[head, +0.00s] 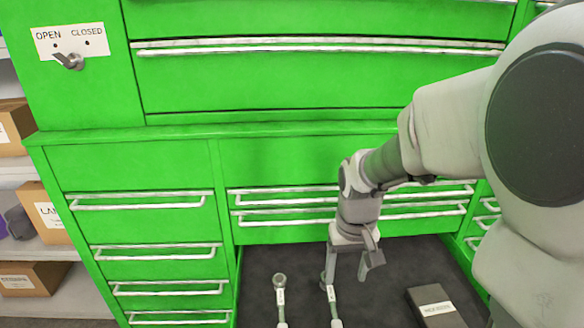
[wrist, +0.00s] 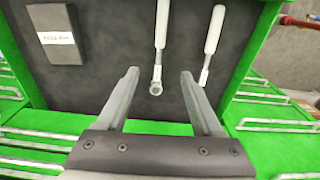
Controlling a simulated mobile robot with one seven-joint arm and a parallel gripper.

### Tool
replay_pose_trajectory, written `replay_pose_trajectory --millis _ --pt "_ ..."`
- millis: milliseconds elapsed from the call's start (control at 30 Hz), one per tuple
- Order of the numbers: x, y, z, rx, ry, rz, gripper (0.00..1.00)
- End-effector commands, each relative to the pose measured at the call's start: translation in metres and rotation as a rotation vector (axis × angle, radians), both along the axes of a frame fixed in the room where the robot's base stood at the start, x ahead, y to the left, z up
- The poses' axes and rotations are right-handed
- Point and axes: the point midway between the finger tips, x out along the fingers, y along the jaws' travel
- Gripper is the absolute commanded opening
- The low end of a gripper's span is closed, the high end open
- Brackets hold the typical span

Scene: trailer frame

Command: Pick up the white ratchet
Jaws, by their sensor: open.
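Two white-handled ratchets lie side by side on a dark surface. In the head view, one ratchet (head: 281,297) is left of my gripper (head: 346,276), and the other ratchet (head: 332,299) is just below its left finger. The wrist view shows that nearer ratchet (wrist: 161,40) with its grey head between the fingers of my gripper (wrist: 158,76), and the second ratchet (wrist: 212,35) to the right. My gripper is open and empty, pointing down. I cannot tell the exact height of the fingertips over the ratchet.
A dark box with a white label (head: 436,306) lies to the right in the head view and at upper left in the wrist view (wrist: 57,22). Green drawer cabinets (head: 150,165) with protruding metal handles surround the dark surface (head: 262,260). Shelved cardboard boxes (head: 45,215) stand far left.

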Motion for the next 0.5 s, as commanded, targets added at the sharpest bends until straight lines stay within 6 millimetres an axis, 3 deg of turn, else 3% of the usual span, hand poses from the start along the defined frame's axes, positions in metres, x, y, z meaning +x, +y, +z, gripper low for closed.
replay_pose_trajectory --millis 267,500 --pt "0.01 0.0 -0.028 0.002 0.052 0.002 0.68" --pt "0.009 0.0 -0.076 0.002 0.055 0.002 0.68"
